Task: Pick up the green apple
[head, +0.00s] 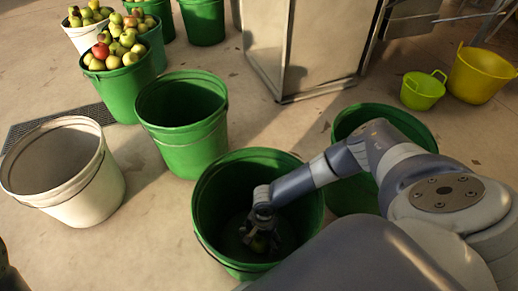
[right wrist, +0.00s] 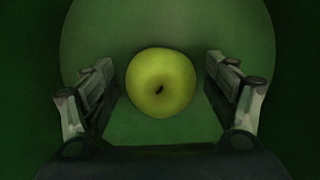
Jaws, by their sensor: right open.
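A green apple (right wrist: 161,82) lies on the floor of a green bucket, centred between the fingers of my right gripper (right wrist: 160,88) in the right wrist view. The fingers are open, one on each side of the apple, with a gap to both. In the head view, my right gripper (head: 260,236) reaches down inside the green bucket (head: 207,220), and the apple (head: 260,244) shows only in small part beneath it. My left gripper cannot be made out in the head view.
Another green bucket (head: 185,143) and a white bucket (head: 108,183) stand to the left, and a green bucket (head: 345,120) stands behind my right arm. Buckets full of apples (head: 115,95) stand at the back left. Yellow containers (head: 478,78) sit at the right.

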